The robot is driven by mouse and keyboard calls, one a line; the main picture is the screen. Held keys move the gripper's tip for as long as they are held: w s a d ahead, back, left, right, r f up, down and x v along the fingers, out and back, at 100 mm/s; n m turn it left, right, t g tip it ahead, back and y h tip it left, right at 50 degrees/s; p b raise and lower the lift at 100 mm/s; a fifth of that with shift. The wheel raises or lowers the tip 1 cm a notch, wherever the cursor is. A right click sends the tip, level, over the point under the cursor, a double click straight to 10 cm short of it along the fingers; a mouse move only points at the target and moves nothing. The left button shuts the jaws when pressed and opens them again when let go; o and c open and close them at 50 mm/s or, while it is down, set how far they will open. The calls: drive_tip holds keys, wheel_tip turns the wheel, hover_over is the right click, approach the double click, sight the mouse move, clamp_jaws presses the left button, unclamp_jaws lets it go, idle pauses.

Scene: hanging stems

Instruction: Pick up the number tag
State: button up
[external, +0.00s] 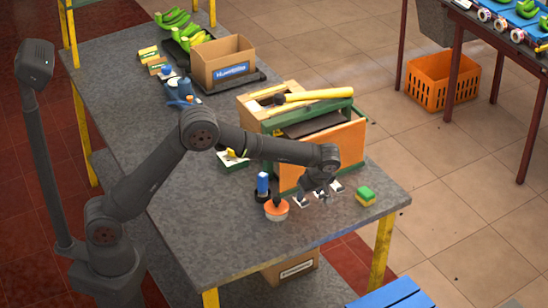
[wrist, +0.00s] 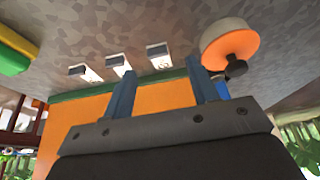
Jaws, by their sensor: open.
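Three small white number tags with dark marks lie in a row on the grey table. In the external view they are a left one (external: 302,200), a middle one (external: 322,196) and a right one (external: 337,187). The wrist view shows them as a left (wrist: 86,73), a middle (wrist: 119,66) and a right tag (wrist: 159,57); the digits are too small to read. My gripper (external: 320,186) is over the tags, its blue fingers apart and empty in the wrist view (wrist: 161,68). The right tag there appears between the fingertips, but the remaining gap is unclear.
A round orange-and-white object with a dark knob (external: 276,208) stands close left of the tags. A blue-and-white bottle (external: 263,184) is behind it. A green-and-yellow sponge (external: 366,196) lies to the right. An orange-sided wooden box (external: 345,147) stands directly behind. The front table area is clear.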

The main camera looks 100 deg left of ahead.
sight(306, 202)
drive_tip(key=x, duration=0.5)
drive_tip(key=shift+a+f, duration=0.3)
drive_tip(key=c, duration=1)
